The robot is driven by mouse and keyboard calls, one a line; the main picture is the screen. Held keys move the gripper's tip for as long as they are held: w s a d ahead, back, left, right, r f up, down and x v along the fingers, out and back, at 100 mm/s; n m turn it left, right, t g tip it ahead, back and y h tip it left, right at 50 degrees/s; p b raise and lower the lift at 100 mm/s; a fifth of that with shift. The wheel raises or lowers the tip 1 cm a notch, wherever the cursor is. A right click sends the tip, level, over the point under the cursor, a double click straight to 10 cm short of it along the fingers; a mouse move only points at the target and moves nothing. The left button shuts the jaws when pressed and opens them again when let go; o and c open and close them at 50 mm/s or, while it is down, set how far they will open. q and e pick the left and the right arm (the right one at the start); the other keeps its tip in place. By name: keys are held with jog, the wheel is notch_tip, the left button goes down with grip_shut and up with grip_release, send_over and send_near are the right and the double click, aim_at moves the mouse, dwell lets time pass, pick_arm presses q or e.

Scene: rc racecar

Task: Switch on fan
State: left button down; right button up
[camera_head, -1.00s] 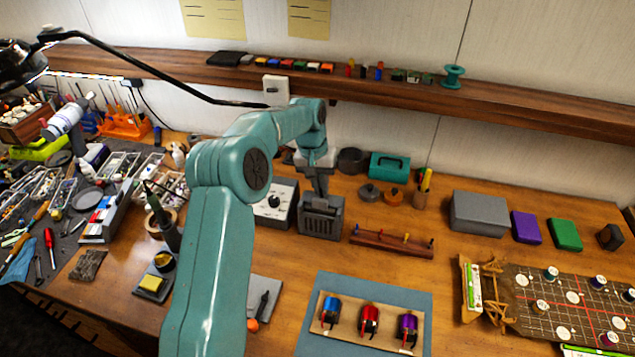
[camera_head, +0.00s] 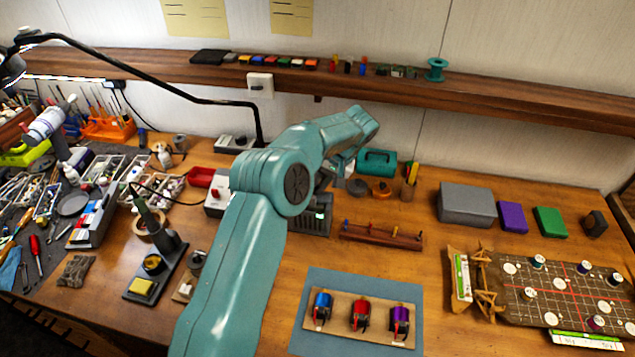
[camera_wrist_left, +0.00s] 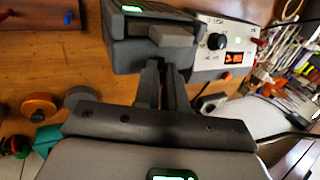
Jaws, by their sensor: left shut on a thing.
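The fan (camera_head: 312,222), taken to be the dark grey box on the bench, stands beyond the blue mat, partly hidden behind my left arm. A small green light shows on its front. In the wrist view the fan (camera_wrist_left: 125,52) is at the top, with a green light and a light grey block on it. My left gripper (camera_wrist_left: 166,66) has its fingers close together, reaching up to the grey block and shut on it; the exact contact is hard to see. In the head view the fingers are hidden behind the arm. My right gripper is not in view.
A white control unit with a black knob (camera_wrist_left: 217,41) stands right beside the fan. A wooden rack (camera_head: 380,236) and a blue mat (camera_head: 330,283) with small motors lie to the front right. A shelf (camera_head: 400,83) runs along the wall above.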

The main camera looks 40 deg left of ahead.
pick_arm(q)
jog(key=shift+s+f, duration=0.1)
jog(key=shift+f, duration=0.05)
jog(key=c, duration=1.5)
grip_release()
jog(key=shift+a, duration=0.1)
jog(key=v, duration=1.2)
jog(key=shift+f, duration=0.1)
